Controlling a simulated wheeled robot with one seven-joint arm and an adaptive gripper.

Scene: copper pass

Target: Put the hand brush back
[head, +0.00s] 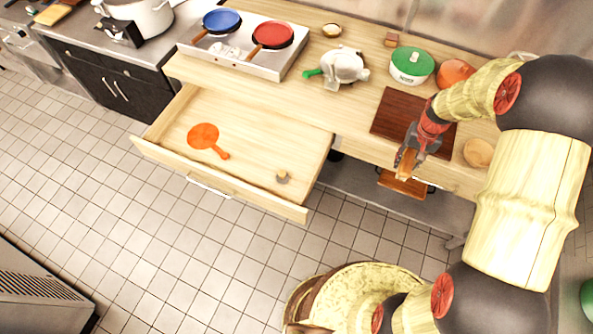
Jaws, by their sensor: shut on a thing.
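My gripper (408,154) is at the front edge of the wooden counter, beside the dark brown board. It is shut on a small tan-orange piece, which looks like the hand brush (405,166). The fingers hide part of it, and its bristles cannot be made out. An open wooden drawer (170,155) stands to the left of my gripper. In it lie an orange paddle-shaped thing (204,137) and a small round tan-and-grey thing (282,177), with bare floor around them.
The dark brown board (391,112) lies on the counter (345,118). Behind it are a green pot (411,65) and an orange bowl (455,73). A white kettle-like thing (345,66) and a stove with two pans (271,35) stand further left. An orange-brown panel (402,185) shows below the counter.

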